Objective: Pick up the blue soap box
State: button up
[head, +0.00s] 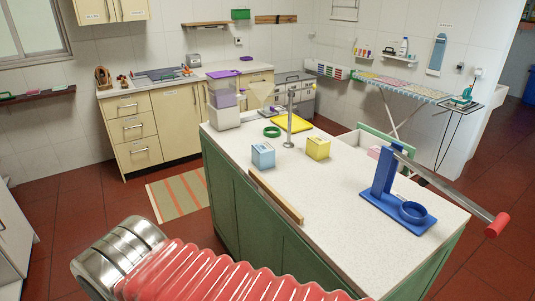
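The blue soap box (263,155) is a small light-blue box with a slot-like mark on its top. It stands upright on the speckled white counter of the green island (335,205), near its left edge. A similar yellow box (318,148) stands to its right with a gap between them. My arm's red ribbed sleeve and metal joint fill the lower left, in front of the island. My gripper's fingers do not show. Nothing touches the blue box.
A wooden bar (275,195) lies along the island's left edge in front of the blue box. A metal tap (290,115) and green ring (272,131) stand behind it. A blue stand with a lever (393,195) is at right. The counter between is bare.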

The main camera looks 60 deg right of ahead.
aim_at(263, 154)
jog(key=z, duration=0.6)
jog(key=i, duration=0.95)
jog(key=z, duration=0.6)
